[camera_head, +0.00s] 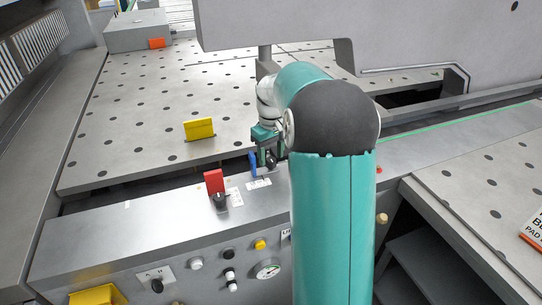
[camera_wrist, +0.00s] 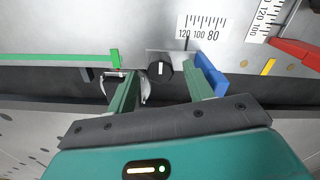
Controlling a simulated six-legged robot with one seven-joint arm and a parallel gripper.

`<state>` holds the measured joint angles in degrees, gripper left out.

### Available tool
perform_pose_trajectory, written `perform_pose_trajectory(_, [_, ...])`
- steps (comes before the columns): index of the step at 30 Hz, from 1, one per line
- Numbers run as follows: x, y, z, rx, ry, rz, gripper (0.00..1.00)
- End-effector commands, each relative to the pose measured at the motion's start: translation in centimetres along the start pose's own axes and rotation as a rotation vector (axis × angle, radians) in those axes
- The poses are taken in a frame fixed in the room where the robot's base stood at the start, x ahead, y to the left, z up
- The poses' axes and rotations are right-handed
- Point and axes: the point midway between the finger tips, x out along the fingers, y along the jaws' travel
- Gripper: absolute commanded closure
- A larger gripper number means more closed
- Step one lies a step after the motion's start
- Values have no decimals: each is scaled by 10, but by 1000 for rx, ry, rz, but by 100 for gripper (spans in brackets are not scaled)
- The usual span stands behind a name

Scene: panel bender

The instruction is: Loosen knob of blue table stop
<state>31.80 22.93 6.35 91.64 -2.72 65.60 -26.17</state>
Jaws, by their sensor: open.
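The blue table stop (camera_head: 253,163) stands on the front strip of the machine, just left of my gripper in the head view. In the wrist view the blue stop (camera_wrist: 210,75) is just right of the right finger. Its black knob (camera_wrist: 160,71), with a white mark, shows between my two fingers. My gripper (camera_wrist: 160,78) is open, with one green finger on each side of the knob and visible gaps. In the head view my gripper (camera_head: 268,150) is over the strip, partly hidden by my arm.
A red stop (camera_head: 214,181) with a black knob (camera_head: 220,199) stands left of the blue one. A yellow stop (camera_head: 199,128) is on the perforated table behind. Printed scales (camera_wrist: 205,28) lie near the blue stop.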

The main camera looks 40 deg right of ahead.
Motion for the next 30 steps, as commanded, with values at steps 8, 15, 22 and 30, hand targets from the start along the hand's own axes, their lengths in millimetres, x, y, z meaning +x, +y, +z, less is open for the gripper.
perform_pose_trajectory(8, [-57,0,-1,0,6,4,48])
perform_pose_trajectory(15, [-106,0,-1,-1,5,3,48])
perform_pose_trajectory(22, [-128,0,0,-2,3,1,48])
perform_pose_trajectory(30, [-129,0,0,-1,3,1,48])
